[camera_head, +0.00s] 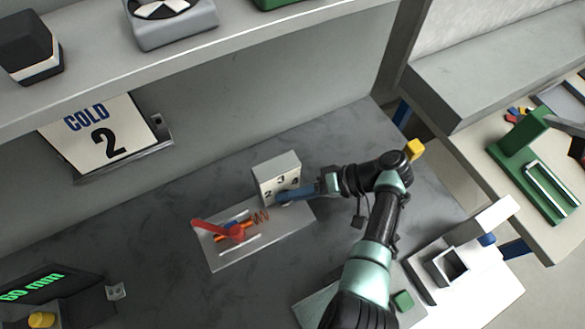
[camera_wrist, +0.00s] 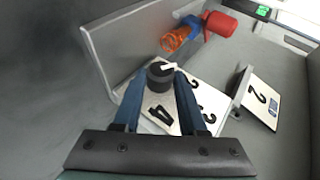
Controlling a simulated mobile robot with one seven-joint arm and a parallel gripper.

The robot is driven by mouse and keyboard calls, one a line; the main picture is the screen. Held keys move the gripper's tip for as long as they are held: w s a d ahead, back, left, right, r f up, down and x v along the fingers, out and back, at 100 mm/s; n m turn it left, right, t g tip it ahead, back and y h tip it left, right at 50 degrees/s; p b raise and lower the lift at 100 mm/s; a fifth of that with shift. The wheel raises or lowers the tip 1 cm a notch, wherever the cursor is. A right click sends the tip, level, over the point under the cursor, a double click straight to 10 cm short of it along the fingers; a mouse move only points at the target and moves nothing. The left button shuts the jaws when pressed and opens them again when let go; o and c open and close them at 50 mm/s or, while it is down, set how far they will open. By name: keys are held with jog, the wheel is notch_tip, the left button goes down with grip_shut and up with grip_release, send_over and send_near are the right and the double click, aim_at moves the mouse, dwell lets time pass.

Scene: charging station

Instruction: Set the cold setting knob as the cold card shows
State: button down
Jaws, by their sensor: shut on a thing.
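The cold card (camera_head: 100,135) hangs on the back wall in the head view and reads COLD 2. It also shows at the right in the wrist view (camera_wrist: 260,101). The dial box (camera_head: 272,176) stands on a grey plate, with numbers on its pale face (camera_wrist: 184,104). The black knob (camera_wrist: 159,80) has a white pointer, which points right and slightly up in the wrist view; I cannot tell its exact setting. My gripper (camera_head: 284,197) reaches the box from the right. Its blue fingers are shut on the knob, which they hide in the head view.
A shelf (camera_head: 215,52) overhangs the back. A white block fixture (camera_head: 452,262) stands at right, and a green-lettered display (camera_head: 32,288) at lower left.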

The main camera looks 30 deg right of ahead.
dwell(0.3)
jog(key=shift+c, duration=2.2)
grip_release()
jog(key=p+v, duration=0.2)
jog(key=v, duration=1.1)
